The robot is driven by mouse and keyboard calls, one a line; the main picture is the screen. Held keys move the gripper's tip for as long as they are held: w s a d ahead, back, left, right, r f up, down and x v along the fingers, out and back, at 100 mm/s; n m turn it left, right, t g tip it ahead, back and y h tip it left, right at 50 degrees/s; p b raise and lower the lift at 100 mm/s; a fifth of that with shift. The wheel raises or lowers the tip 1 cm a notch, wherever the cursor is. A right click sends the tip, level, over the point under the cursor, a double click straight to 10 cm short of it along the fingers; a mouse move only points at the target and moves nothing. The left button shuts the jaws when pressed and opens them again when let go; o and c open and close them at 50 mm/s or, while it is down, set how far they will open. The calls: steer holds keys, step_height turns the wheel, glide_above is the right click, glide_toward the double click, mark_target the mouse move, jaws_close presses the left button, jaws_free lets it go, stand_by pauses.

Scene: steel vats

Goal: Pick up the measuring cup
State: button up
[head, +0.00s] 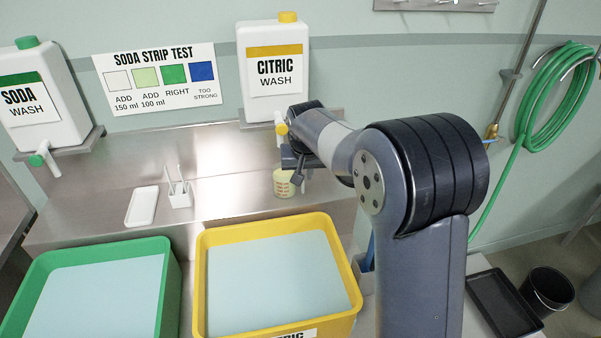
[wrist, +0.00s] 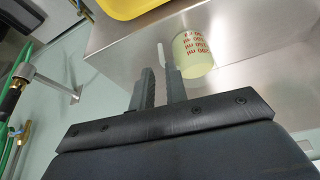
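The measuring cup (head: 284,185) is a small pale yellow cup with red markings. It stands on the steel ledge below the citric container in the head view. In the wrist view the cup (wrist: 194,52) is just beyond and to the right of my fingertips. A pale upright strip, perhaps its handle, shows just past the gap between the fingers. My gripper (wrist: 160,70) is open, with a clear gap between its fingers and nothing seen held. In the head view my gripper (head: 298,176) is close beside the cup, partly hidden by my own arm.
A yellow tub (head: 355,290) and a green tub (head: 172,285) of liquid stand in front of the ledge. A white tray (head: 142,206) and a small white holder (head: 181,199) lie left of the cup. The citric container (head: 274,65) hangs above. The ledge between holder and cup is clear.

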mark_target(303, 187)
steer(key=x, duration=0.2)
steer(key=p+x, duration=0.1)
steer(key=x, duration=0.2)
steer(key=shift+w+f, duration=0.2)
steer(key=shift+w, duration=0.2)
steer(key=shift+p+x, duration=0.45)
steer(key=shift+x, duration=2.25)
jaws_close()
steer(key=shift+s+r+b, duration=0.15)
steer(key=shift+r+b, duration=0.1)
steer(key=shift+b, duration=0.1)
